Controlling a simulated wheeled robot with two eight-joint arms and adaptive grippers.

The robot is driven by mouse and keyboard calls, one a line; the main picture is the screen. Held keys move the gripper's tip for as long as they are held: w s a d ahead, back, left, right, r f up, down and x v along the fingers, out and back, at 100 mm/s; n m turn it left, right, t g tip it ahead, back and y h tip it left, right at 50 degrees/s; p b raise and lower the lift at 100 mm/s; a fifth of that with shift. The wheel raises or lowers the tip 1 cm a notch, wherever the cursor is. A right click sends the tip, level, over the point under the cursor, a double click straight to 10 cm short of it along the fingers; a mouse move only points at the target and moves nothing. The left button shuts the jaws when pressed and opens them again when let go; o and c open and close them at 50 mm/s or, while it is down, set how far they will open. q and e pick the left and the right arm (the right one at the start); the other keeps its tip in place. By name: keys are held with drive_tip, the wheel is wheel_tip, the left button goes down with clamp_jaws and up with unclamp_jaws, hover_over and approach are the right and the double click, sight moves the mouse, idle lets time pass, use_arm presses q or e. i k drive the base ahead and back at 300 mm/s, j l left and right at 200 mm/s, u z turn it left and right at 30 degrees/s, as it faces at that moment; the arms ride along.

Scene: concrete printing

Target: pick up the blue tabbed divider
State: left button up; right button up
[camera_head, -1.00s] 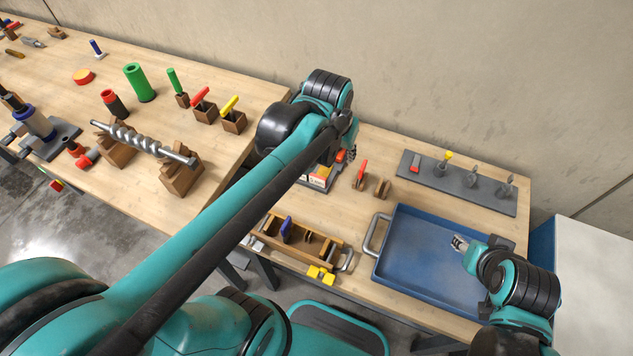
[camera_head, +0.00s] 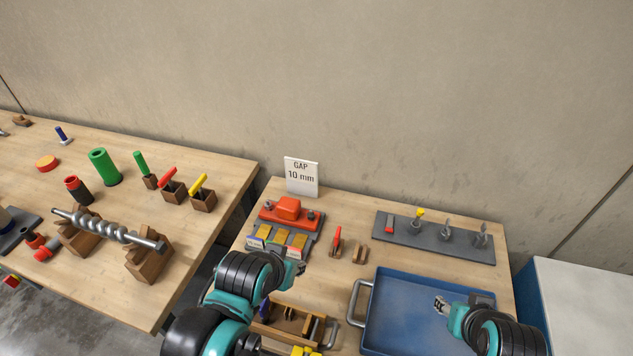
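The blue tabbed divider (camera_head: 264,310) stands in a wooden tote (camera_head: 318,331) near the front of the right bench. My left arm covers part of the tote and of the divider. My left gripper (camera_head: 297,268) is above the bench, beyond the divider and to its right, apart from it. It is small and turned away, so I cannot tell whether it is open. My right gripper (camera_head: 441,305) is over the blue tray, well to the right of the divider. Its fingers are too small to read clearly.
The blue tray (camera_head: 398,284) with metal handles looks empty. A yellow piece (camera_head: 305,351) is at the tote's front. A red clamp (camera_head: 336,241), a wooden block (camera_head: 360,253), an orange device (camera_head: 288,208), a grey tool plate (camera_head: 450,246) and a gap sign (camera_head: 301,177) stand behind.

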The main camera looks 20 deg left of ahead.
sight(264, 311)
drive_tip(key=k+j+u, duration=0.15)
drive_tip(key=u, duration=0.85)
drive_tip(key=j+z, duration=1)
drive_tip(key=j, duration=0.1)
